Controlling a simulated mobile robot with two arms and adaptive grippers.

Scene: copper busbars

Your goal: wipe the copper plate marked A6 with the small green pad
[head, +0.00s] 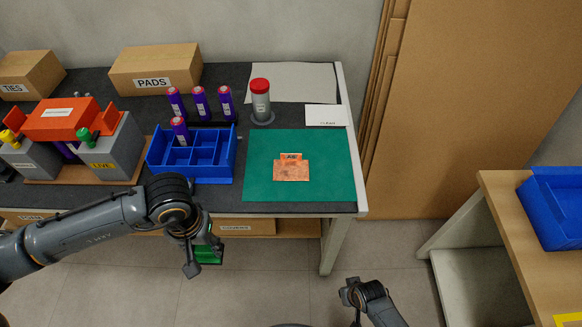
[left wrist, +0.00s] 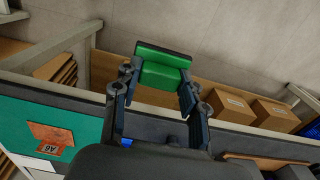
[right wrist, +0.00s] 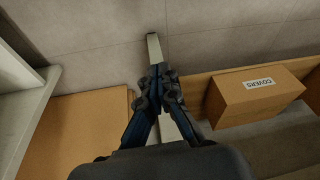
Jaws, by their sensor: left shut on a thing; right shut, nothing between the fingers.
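The copper plate (head: 292,172) lies on the green mat (head: 262,192) on the table. Its label shows in the head view but is small; in the left wrist view the plate (left wrist: 50,135) reads A6. My left gripper (head: 205,254) is shut on the small green pad (head: 209,256), in front of the table's front edge and left of the plate. The pad (left wrist: 161,66) shows between the fingers in the left wrist view. My right gripper (right wrist: 156,72) is shut and empty, away from the table; in the head view its arm shows at the bottom.
A blue divided tray (head: 190,178) stands left of the mat, with purple cylinders behind it. A red-capped container (head: 260,101) stands behind the mat. A white card (head: 326,115) lies at the mat's back right. Boxes (right wrist: 255,95) sit on a shelf under the table.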

